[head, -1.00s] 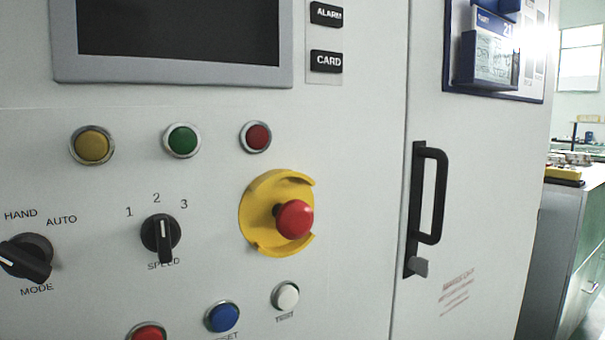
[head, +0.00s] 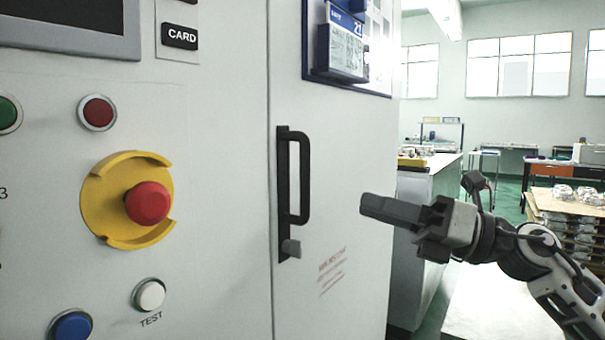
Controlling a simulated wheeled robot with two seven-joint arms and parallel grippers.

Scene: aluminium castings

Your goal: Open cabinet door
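The cabinet door (head: 340,150) is a light grey panel right of a vertical seam, and it looks shut. Its black bar handle (head: 304,175) stands upright near the seam, with a small grey latch piece (head: 291,248) at its lower end. My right gripper (head: 368,207) comes in from the right and points left toward the handle, apart from it in the picture. Its dark fingers overlap in this view, so I cannot see whether there is a gap between them. Nothing shows in its grasp. My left gripper is not in view.
Left of the seam is a control panel with a red emergency button (head: 149,203) on a yellow guard, other buttons and a screen. A blue holder (head: 343,45) is fixed high on the door. A grey counter (head: 425,220) and a pallet of castings (head: 570,205) stand behind at right.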

